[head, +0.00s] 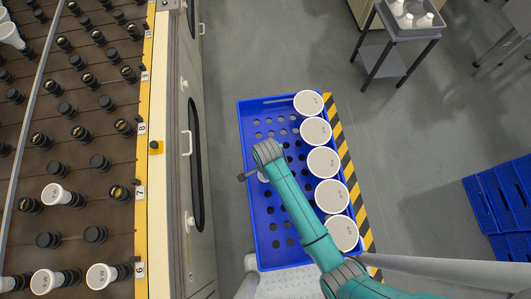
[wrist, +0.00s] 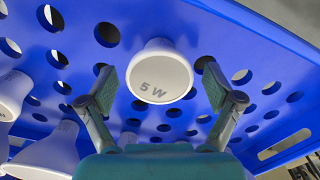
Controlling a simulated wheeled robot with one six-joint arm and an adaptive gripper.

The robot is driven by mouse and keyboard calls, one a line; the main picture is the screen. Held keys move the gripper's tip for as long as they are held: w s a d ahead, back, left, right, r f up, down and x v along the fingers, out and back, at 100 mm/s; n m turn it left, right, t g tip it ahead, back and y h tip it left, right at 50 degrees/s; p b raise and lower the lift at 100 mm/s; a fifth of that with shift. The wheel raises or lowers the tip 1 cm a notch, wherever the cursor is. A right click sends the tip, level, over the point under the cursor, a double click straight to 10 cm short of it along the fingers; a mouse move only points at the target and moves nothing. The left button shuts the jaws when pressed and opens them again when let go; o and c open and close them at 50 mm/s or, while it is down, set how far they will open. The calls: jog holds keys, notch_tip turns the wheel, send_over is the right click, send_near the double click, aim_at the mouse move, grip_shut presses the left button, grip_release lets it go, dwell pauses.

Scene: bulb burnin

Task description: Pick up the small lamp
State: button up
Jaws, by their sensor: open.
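A small white lamp marked "5 W" (wrist: 158,74) is in the blue crate in the wrist view, its round face toward the camera. My gripper (wrist: 160,92) is open, with one finger to the left of the lamp and one to the right. Gaps show between the lamp and both fingers, and nothing is held. In the head view my gripper (head: 250,174) is over the left part of the blue crate (head: 270,222). My arm hides most of the small lamp there; only a pale sliver shows beneath it.
Several larger white lamps (head: 316,131) line the crate's right side; white lamps (wrist: 48,158) also crowd the wrist view's left. A yellow-black striped strip (head: 347,160) runs beside the crate. A rack (head: 80,140) with sockets and a few lamps stands left. Open floor (head: 260,50) lies beyond.

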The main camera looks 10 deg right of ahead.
jog(key=c, duration=1.3)
jog(key=shift+o, duration=0.2)
jog(key=shift+r, duration=0.1)
